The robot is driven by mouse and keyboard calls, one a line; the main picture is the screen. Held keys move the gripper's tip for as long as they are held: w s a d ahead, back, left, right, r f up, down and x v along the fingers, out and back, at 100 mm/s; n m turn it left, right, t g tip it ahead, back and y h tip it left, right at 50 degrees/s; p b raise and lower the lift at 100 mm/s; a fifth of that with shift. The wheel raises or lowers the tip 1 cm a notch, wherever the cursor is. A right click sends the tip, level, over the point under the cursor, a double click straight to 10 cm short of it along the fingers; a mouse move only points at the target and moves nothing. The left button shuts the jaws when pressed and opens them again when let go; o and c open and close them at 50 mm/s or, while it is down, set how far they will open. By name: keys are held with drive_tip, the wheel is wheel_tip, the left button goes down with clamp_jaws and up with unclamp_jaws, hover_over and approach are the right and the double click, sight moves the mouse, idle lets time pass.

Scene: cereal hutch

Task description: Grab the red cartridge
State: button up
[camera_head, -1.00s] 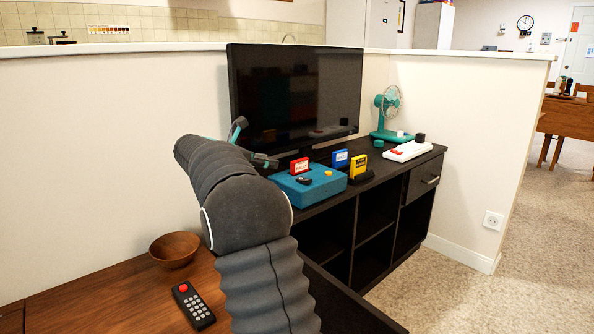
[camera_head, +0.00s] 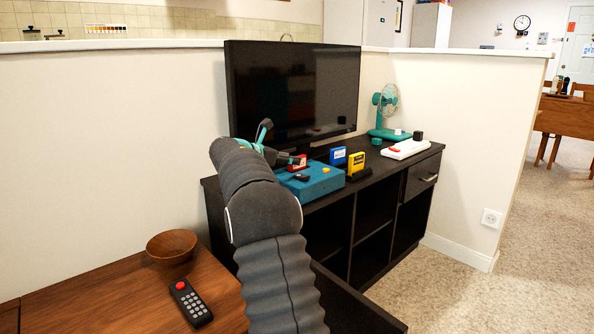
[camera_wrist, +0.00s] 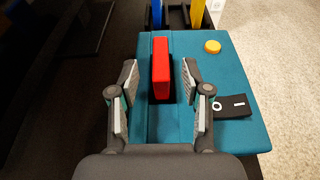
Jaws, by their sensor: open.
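The red cartridge (camera_wrist: 161,69) stands upright in the teal console (camera_wrist: 228,70) in the wrist view. In the head view the cartridge (camera_head: 298,162) is partly hidden by my gripper. My gripper (camera_wrist: 160,92) is open, with one finger on each side of the cartridge's near end. A gap shows between the cartridge and each finger, so it is not gripped. In the head view the console (camera_head: 318,181) sits on the black cabinet, and my gripper (camera_head: 284,149) is at its left end.
A blue cartridge (camera_head: 338,155) and a yellow cartridge (camera_head: 356,164) stand just right of the console. A television (camera_head: 290,90) rises behind. A white device (camera_head: 405,149) and a teal fan (camera_head: 386,112) are farther right. A bowl (camera_head: 172,245) and remote (camera_head: 190,302) lie on the wooden table.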

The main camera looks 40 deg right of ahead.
sight(305, 160)
drive_tip(key=x, duration=0.4)
drive_tip(key=shift+d, duration=0.1)
clamp_jaws()
